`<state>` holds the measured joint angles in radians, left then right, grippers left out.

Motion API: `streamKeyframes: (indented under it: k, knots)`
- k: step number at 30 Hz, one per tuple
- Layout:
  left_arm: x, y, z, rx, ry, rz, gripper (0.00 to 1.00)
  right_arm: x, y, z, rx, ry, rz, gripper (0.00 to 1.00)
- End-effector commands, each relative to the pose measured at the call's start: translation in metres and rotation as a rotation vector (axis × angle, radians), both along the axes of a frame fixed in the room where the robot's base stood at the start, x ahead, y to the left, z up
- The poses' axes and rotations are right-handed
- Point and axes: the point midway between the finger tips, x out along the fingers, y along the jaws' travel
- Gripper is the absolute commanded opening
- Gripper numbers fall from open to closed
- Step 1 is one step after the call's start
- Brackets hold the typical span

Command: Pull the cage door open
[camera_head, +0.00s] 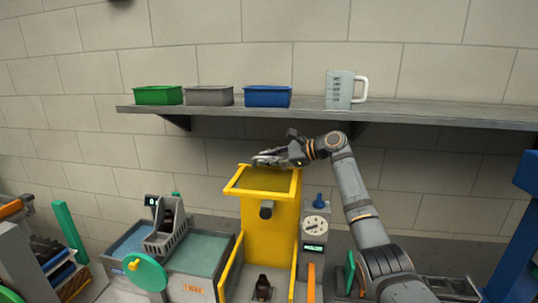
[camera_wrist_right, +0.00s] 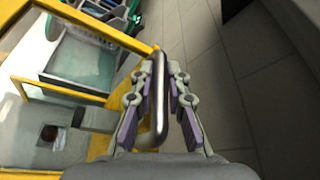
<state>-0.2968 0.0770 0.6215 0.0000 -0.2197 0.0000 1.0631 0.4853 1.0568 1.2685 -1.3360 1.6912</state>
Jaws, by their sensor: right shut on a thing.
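A yellow cage (camera_head: 267,232) stands in the middle of the bench. Its upper rim and a slanted dark panel (camera_head: 264,180) show in the head view; which part is the door is hard to tell there. My right gripper (camera_head: 268,157) is just above the cage's top edge. In the wrist view, my right gripper (camera_wrist_right: 160,65) is shut around a grey bar handle (camera_wrist_right: 158,130), which passes between its fingers beside the yellow frame (camera_wrist_right: 55,90). An amber bottle (camera_head: 263,287) stands low inside the cage. My left gripper is not in view.
A wall shelf (camera_head: 310,112) runs above the cage with green (camera_head: 158,95), grey (camera_head: 209,96) and blue (camera_head: 267,97) bins and a measuring jug (camera_head: 340,90). A blue-topped station (camera_head: 200,250) stands left; a dial device (camera_head: 315,229) stands close on the right.

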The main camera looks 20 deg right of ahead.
Motion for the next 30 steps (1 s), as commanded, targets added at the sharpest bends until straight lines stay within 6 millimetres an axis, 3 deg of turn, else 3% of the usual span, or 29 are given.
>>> streamKeyframes:
  k: [1, 16, 17, 21, 30]
  knots:
    - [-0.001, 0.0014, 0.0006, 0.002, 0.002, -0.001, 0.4, -0.0011, -0.0004, -0.0082, 0.0, 0.022, -0.002, 0.0]
    - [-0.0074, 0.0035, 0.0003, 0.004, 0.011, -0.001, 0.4, -0.0032, 0.0002, -0.0115, 0.005, 0.04, -0.002, 0.0]
    - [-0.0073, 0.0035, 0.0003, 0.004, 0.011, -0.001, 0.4, -0.0032, 0.0001, -0.0116, 0.005, 0.04, -0.002, 0.17]
    - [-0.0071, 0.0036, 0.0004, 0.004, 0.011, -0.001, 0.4, -0.0032, 0.0005, -0.0092, 0.006, 0.036, -0.001, 0.36]
    - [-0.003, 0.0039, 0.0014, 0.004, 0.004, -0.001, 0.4, -0.0035, 0.0004, -0.005, 0.008, 0.028, -0.001, 0.37]
